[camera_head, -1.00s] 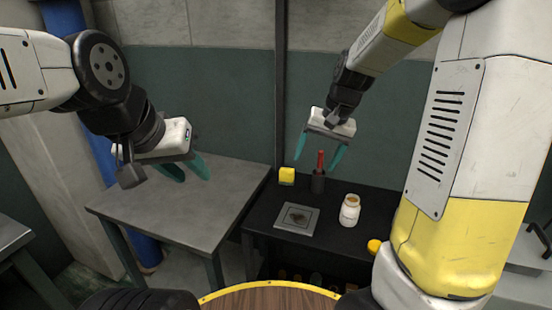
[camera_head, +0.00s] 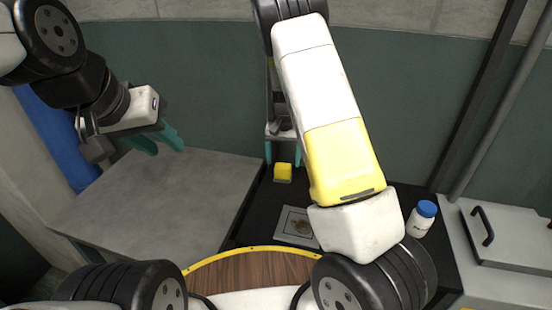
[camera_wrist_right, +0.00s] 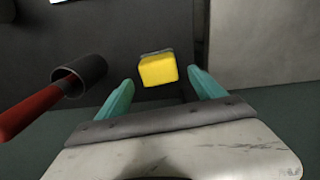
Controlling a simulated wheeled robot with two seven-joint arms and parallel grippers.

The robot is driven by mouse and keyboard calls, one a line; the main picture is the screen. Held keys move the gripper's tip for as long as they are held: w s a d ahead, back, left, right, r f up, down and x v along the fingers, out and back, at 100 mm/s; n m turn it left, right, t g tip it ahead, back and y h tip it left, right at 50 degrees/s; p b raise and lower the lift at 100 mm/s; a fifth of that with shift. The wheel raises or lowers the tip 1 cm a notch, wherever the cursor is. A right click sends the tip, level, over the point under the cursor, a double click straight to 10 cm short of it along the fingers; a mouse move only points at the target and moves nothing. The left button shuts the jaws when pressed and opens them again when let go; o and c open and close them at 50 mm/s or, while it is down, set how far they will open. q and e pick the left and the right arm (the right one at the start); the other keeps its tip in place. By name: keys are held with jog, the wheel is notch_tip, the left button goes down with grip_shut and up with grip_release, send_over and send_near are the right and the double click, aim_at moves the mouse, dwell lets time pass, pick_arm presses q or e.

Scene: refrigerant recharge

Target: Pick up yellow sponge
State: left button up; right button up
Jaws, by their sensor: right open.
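The yellow sponge (camera_head: 283,172) is a small block at the back left of the black table (camera_head: 256,208) in the head view. In the right wrist view the sponge (camera_wrist_right: 158,69) lies ahead of and between the two teal fingers, apart from them. My right gripper (camera_wrist_right: 160,90) is open and empty. In the head view my right gripper (camera_head: 283,158) is above the sponge, partly hidden by my arm. My left gripper (camera_head: 160,142) is over the grey table at the left, its teal fingers apart and nothing between them.
A red-handled tool (camera_wrist_right: 30,110) stands in a dark cup (camera_wrist_right: 82,76) left of the fingers in the right wrist view. A square plate (camera_head: 294,226) lies on the black table. A blue-capped jar (camera_head: 422,218) stands at the right. The grey table (camera_head: 165,200) is bare.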

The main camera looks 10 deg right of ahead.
aim_at(283, 165)
notch_tip(283, 165, down, 5)
jog(key=shift+s+r, duration=0.1)
jog(key=shift+s, duration=0.05)
jog(key=c, duration=1.4)
